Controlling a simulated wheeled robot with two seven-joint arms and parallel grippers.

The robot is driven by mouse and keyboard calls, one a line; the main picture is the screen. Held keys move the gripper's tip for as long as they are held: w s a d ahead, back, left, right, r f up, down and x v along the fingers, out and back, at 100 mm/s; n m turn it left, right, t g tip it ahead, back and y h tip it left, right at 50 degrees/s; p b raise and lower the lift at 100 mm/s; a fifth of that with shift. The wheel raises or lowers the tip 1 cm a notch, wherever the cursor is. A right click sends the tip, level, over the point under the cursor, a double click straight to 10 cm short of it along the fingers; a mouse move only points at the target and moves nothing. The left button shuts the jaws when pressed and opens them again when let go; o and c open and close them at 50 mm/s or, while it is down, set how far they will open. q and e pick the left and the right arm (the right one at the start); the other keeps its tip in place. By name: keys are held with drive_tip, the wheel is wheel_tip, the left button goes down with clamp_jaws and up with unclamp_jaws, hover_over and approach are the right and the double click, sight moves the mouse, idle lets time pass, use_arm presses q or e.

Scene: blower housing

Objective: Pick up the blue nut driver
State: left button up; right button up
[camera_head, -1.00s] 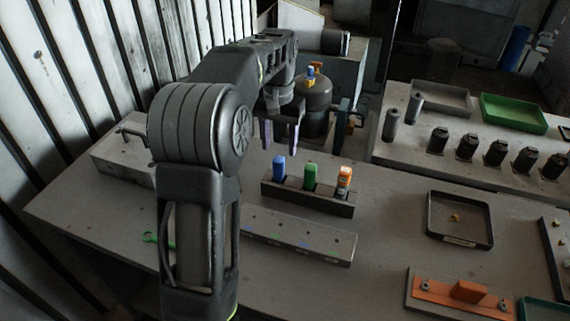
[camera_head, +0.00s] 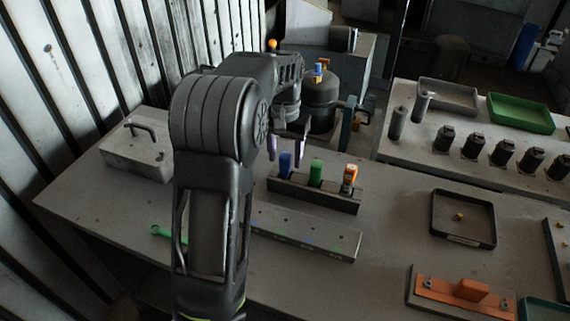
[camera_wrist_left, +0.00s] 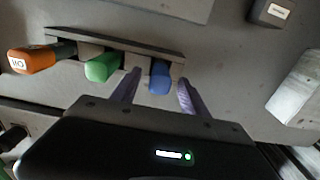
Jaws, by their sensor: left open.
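The blue nut driver (camera_head: 285,164) stands upright in the left end of a dark holder block (camera_head: 330,199), beside a green driver (camera_head: 316,173) and an orange one (camera_head: 350,178). My left gripper (camera_head: 287,150) is open just above and behind the blue handle. In the left wrist view, the blue handle (camera_wrist_left: 160,77) shows between the two spread fingers of my left gripper (camera_wrist_left: 158,92), apart from both. The green handle (camera_wrist_left: 103,67) is just left of the fingers. The drivers' lower ends are hidden in the holder. My right gripper is out of view.
A grey bar with holes (camera_head: 305,234) lies in front of the holder. A black tray (camera_head: 463,239) and an orange fixture (camera_head: 465,291) are at the right. A dark canister (camera_head: 319,101) stands behind the gripper. A grey block with a handle (camera_head: 137,155) is at the left.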

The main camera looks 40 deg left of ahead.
sight(285, 171)
use_arm(q)
drive_tip(key=shift+f, duration=1.45)
clamp_jaws()
